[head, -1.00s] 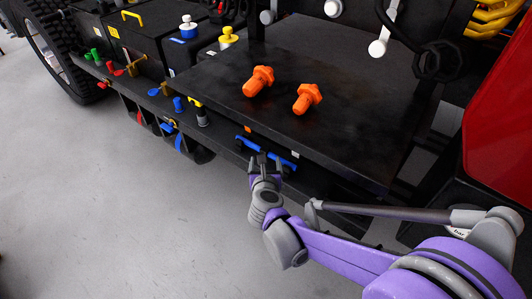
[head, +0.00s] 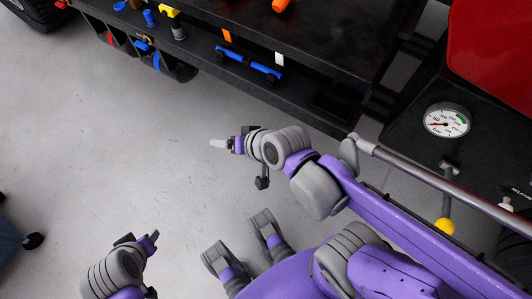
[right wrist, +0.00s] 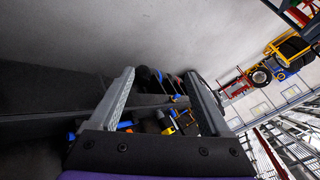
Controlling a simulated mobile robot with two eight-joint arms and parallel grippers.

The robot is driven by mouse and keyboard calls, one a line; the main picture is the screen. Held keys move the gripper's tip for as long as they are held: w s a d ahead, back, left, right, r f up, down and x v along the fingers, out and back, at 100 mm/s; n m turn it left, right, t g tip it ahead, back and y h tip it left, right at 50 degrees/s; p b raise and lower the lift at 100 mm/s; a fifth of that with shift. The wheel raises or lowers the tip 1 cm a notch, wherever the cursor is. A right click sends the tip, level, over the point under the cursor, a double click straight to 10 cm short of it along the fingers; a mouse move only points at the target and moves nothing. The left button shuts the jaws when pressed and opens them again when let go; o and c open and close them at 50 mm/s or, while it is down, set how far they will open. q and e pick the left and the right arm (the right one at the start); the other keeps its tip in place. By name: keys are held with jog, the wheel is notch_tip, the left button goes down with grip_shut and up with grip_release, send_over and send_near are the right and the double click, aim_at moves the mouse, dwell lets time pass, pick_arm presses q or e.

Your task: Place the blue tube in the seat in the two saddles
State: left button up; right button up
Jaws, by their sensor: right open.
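The blue tube (head: 248,64) lies along the front ledge of the dark truck deck in the head view. A dark saddle shows near each end, and the tube appears to rest in both; how deep it sits is too small to tell. My right gripper (head: 220,143) is open and empty, well clear of the tube, over the floor in front of the ledge. Its two spread fingers fill the middle of the right wrist view (right wrist: 166,100). My left gripper (head: 152,240) is at the lower left, far from the tube; its jaw opening is unclear.
An orange tag (head: 227,35) and a white tag (head: 279,59) are above the tube. Coloured fittings line the ledge to its left. A pressure gauge (head: 446,120) is on the right. Grey floor (head: 100,150) lies open in front of the truck.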

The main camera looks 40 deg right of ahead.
jog(key=s+d+f+n+g+h, duration=0.3)
jog(key=s+d+f+n, duration=0.1)
jog(key=s, duration=0.4)
jog(key=shift+d+n+g, duration=0.3)
jog(key=shift+d+n, duration=0.35)
jog(key=shift+n, duration=0.05)
